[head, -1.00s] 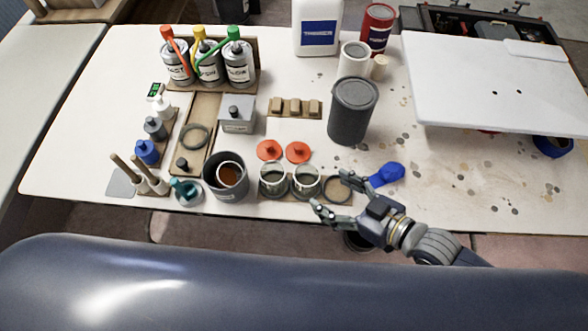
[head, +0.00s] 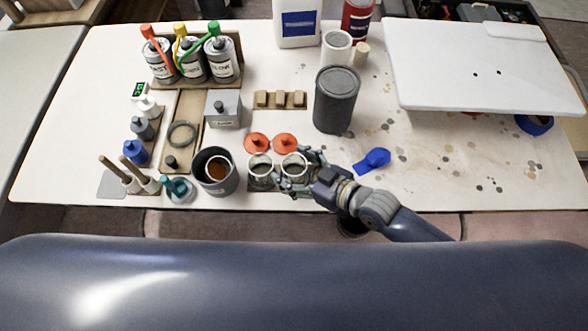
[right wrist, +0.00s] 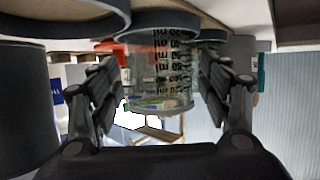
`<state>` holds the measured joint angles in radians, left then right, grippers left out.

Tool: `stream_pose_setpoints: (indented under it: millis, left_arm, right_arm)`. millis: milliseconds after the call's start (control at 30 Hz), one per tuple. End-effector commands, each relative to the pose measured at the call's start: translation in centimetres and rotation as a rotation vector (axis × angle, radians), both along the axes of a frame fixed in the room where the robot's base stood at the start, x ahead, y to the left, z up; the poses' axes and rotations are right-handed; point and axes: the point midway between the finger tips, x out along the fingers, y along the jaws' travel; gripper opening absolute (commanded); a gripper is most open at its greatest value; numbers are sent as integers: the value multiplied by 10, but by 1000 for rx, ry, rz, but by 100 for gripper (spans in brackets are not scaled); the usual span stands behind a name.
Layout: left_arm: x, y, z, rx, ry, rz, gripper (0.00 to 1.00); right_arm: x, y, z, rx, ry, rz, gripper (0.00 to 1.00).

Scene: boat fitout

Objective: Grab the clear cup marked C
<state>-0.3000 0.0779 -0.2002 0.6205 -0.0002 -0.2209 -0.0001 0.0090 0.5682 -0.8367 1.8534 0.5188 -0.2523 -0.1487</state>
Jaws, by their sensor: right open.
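Two clear cups stand side by side near the table's front edge in the head view: a left one (head: 261,172) and a right one (head: 294,166). My right gripper (head: 296,175) is open at the right cup, its fingers on either side of it. In the right wrist view, a clear cup with dark scale marks (right wrist: 158,75) appears between the open fingers (right wrist: 160,90); contact cannot be made out. I cannot read a letter C on either cup. The fingers partly hide the right cup. My left gripper is not in view.
A dark pot with brown contents (head: 216,172) stands left of the cups. Two orange lids (head: 257,143) lie behind them, with a tall dark grey can (head: 336,100) farther back. A blue object (head: 372,161) lies to the right, where the table is mostly free.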

Motion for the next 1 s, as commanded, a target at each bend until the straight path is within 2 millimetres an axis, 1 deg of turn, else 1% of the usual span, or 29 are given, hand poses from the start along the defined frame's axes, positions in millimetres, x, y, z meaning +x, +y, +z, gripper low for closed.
stream_pose_setpoints:
  millis: [33, 67, 100, 167, 200, 233, 667, 833, 967, 1000]
  left_arm:
    - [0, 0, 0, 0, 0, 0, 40]
    - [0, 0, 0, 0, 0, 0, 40]
    - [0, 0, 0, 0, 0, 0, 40]
    - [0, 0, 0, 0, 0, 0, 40]
    - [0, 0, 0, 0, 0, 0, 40]
    - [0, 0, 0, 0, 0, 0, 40]
    - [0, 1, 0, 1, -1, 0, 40]
    - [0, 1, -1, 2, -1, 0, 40]
    - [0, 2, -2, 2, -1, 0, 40]
    - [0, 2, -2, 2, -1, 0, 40]
  right_arm:
    - [0, 0, 0, 0, 0, 0, 71]
    - [0, 0, 0, 0, 0, 0, 66]
    - [0, 0, 0, 0, 0, 0, 57]
    - [0, 0, 0, 0, 0, 0, 44]
    - [0, 0, 0, 0, 0, 0, 35]
    - [0, 0, 0, 0, 0, 0, 29]
    - [0, 0, 3, 0, 0, 0, 28]
    - [0, 0, 16, 1, -3, 1, 28]
    - [0, 0, 35, 3, -3, 0, 28]
    - [-6, 1, 36, 2, 3, 2, 28]
